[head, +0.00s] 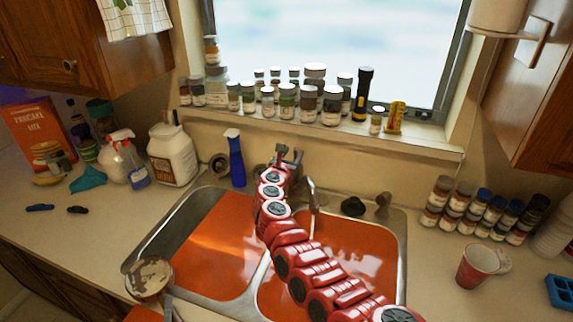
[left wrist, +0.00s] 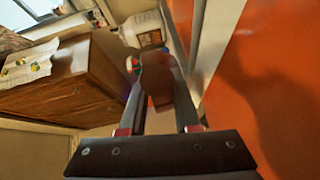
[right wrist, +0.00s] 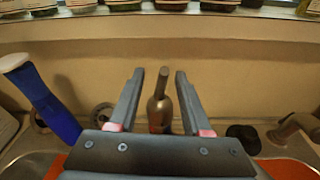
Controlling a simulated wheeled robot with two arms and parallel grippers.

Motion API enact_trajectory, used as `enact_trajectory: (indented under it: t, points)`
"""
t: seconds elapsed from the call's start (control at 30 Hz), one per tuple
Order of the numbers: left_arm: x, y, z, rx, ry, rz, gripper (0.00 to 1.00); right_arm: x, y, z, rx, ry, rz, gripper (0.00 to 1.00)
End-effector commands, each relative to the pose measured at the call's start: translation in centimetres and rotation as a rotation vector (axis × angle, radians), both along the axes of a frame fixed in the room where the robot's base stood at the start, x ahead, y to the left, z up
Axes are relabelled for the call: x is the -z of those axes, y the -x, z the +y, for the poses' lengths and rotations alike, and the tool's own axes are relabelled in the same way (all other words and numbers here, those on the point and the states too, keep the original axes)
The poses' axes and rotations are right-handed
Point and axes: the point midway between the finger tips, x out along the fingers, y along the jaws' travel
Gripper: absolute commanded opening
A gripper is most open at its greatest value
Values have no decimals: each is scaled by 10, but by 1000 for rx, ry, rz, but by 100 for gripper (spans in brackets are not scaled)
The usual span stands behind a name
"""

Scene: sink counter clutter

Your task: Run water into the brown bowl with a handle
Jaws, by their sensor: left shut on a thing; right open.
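The brown bowl with a handle (head: 148,277) is at the lower left in the head view, by the left basin's near left corner. Its inside looks pale and patchy. My left gripper (head: 168,299) is shut on it. In the left wrist view the brown bowl (left wrist: 158,75) shows between the fingers. My right arm reaches across the sink, and my right gripper (head: 287,155) is open at the faucet. In the right wrist view a metal upright part of the faucet (right wrist: 160,108) stands between the open fingers (right wrist: 158,75). The spout (head: 312,192) shows right of my arm. I see no water running.
The double sink (head: 205,247) has orange basins. Jars line the sill (head: 400,137). Spice jars (head: 475,212) and a red cup (head: 476,266) stand on the right counter.

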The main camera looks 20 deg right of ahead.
Motion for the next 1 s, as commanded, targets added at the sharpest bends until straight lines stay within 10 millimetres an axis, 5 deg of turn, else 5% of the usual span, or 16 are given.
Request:
enact_trajectory:
  t: [0.6,1.0]
  points:
    - [20,0,0,-2,0,-3,0,-12,76,46,5,-9,-2,49]
    - [21,0,0,-2,0,-3,0,-15,83,50,7,-3,1,49]
